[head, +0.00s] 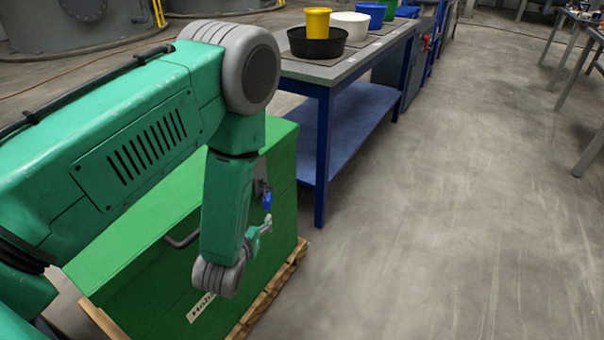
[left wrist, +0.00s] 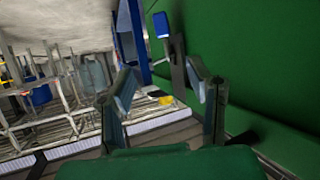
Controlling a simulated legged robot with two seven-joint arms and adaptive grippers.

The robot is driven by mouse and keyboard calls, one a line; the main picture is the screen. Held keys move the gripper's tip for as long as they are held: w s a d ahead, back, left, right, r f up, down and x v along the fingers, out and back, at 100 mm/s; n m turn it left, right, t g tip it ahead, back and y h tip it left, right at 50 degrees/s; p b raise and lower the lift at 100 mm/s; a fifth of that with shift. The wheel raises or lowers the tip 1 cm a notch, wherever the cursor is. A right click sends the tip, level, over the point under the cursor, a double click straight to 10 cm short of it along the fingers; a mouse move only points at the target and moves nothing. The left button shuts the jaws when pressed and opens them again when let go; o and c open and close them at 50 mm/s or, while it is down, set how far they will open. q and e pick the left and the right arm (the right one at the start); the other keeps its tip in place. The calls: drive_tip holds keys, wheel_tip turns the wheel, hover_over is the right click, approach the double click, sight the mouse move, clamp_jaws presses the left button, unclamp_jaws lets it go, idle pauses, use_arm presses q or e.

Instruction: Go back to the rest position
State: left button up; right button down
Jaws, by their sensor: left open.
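My left arm reaches in from the left in the head view and bends down in front of a green box (head: 140,225). My left gripper (head: 262,232) is beside the box's front face, just below a blue padlock (head: 267,200) on its hasp. In the left wrist view the two fingers of my left gripper (left wrist: 165,90) are spread apart with nothing between them. The padlock (left wrist: 161,25) hangs beyond the fingertips, apart from them, against the green box (left wrist: 265,70). My right gripper is not in view.
The box stands on a wooden pallet (head: 275,290). A blue-legged workbench (head: 322,150) behind it carries a black pan (head: 317,43), a yellow bucket (head: 318,22), a white tub (head: 350,27) and a blue bucket (head: 371,15).

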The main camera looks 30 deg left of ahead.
use_arm(q)
drive_tip(key=s+d+f+m+g+h+p, duration=0.1)
drive_tip(key=s+g, duration=0.3)
drive_tip(key=s, duration=0.5)
drive_tip(key=s+d+f+m+g+h+p, duration=0.2)
drive_tip(key=s+d+g, duration=0.1)
drive_tip(key=s, duration=0.5)
drive_tip(key=s+d+f+m+g+h+p, duration=0.1)
drive_tip(key=s+d+g+p, duration=0.1)
drive_tip(key=s+g, duration=0.3)
drive_tip(key=s+d, duration=0.1)
drive_tip(key=s, duration=0.3)
drive_tip(key=shift+s+f+m, duration=0.3)
drive_tip(key=shift+m, duration=0.1)
